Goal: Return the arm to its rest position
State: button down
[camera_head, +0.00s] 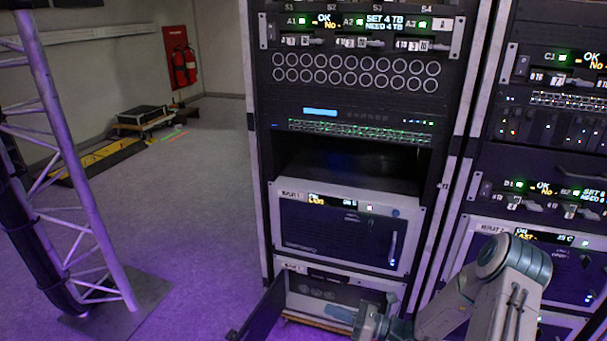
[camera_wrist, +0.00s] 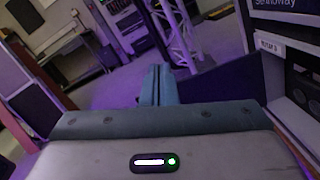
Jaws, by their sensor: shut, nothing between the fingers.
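My arm (camera_head: 505,285) reaches in from the lower right in the head view, bent at a grey elbow in front of the right rack. My gripper (camera_head: 338,313) points left, low down, in front of the open bottom bay of the middle rack. In the wrist view its two teal fingers (camera_wrist: 160,84) are together with nothing between them. Part of the wrist is cut off by the bottom edge of the head view.
A dark hinged door (camera_head: 262,308) stands open at the bottom bay, left of my gripper. The middle rack (camera_head: 350,235) and right rack (camera_head: 545,150) are close to my arm. A truss (camera_head: 88,190) stands at left. Floor (camera_head: 205,210) between is clear.

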jog(key=s+a+r+n+g+h+p, duration=0.1)
jog(key=s+r+n+g+h+p, duration=0.4)
jog(key=r+n, duration=0.45)
jog(key=s+a+r+n+g+h+p, duration=0.1)
jog(key=s+r+n+g+h+p, duration=0.35)
jog(key=r, duration=0.85)
jog(key=s+d+r+n+t+h+p, duration=0.1)
jog(key=s+d+r+n+h+p, duration=0.1)
jog(key=r, duration=0.7)
jog(key=s+d+r+n+t+h+p, duration=0.2)
jog(key=s+d+r+n+h+p, duration=0.1)
jog(key=s+r+n+p, duration=0.3)
jog(key=s+d+r+n+t+h+p, duration=0.2)
jog(key=r+p, duration=0.5)
jog(key=r, duration=0.4)
jog(key=shift+s+d+r+n+h, duration=0.35)
jog(key=shift+s+d+n+h, duration=0.4)
jog(key=shift+s+n, duration=0.45)
jog(key=shift+t, duration=0.25)
